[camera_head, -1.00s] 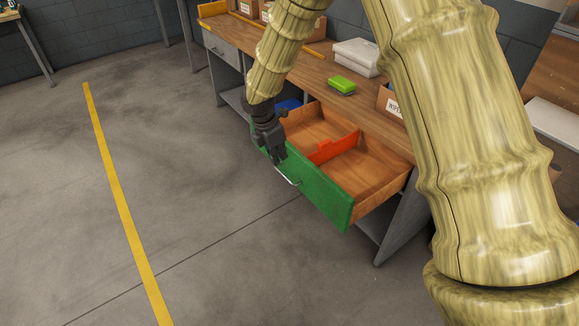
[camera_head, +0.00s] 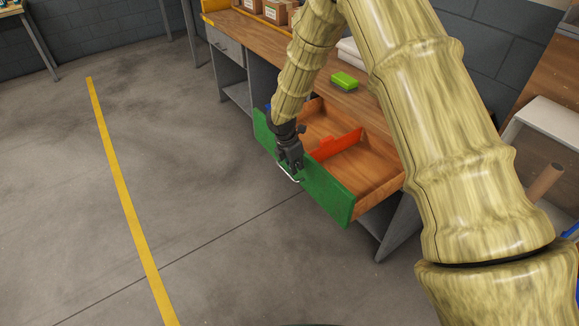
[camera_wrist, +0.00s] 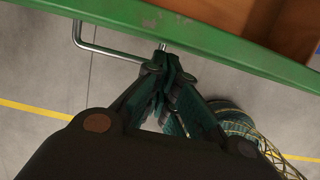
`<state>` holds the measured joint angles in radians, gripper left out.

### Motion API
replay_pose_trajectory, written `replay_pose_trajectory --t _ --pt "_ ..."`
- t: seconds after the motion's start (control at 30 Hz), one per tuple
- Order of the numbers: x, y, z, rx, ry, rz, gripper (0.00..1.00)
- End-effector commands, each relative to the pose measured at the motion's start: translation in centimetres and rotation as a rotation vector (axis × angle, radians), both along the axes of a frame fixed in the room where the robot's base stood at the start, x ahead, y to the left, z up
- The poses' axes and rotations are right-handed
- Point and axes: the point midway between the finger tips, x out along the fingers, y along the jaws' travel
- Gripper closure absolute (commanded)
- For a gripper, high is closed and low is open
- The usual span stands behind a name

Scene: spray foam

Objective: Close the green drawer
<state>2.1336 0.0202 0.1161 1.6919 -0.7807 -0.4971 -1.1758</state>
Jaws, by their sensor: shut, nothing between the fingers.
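The green drawer (camera_head: 327,197) is pulled out from the workbench, its wooden inside and an orange-red divider (camera_head: 336,145) showing. A bent metal handle (camera_head: 288,173) is on its green front. My gripper (camera_head: 295,170) is shut and empty at the drawer front, close to the handle. In the wrist view the shut fingertips (camera_wrist: 166,62) are just below the green front edge (camera_wrist: 200,40), overlapping part of the handle (camera_wrist: 88,45). I cannot tell whether they touch the handle or the front.
The wooden workbench (camera_head: 325,82) holds a bright green box (camera_head: 344,80) and several cardboard boxes at the far end. A grey closed drawer (camera_head: 224,43) is further along the bench. The floor (camera_head: 210,240) in front is clear, with a yellow line (camera_head: 130,212).

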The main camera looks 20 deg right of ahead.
Motion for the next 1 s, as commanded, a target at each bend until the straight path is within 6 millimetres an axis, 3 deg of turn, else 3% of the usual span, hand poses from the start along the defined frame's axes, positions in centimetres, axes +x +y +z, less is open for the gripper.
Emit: replay_pose_trajectory --t 0.63,0.77,1.0 --pt "0.5 -1.5 0.1 0.000 0.000 -0.003 1.00" --pt "1.3 -3.7 0.3 0.000 -0.001 -0.005 1.00" --pt "3.6 -10.3 0.3 0.000 -0.001 -0.007 1.00"
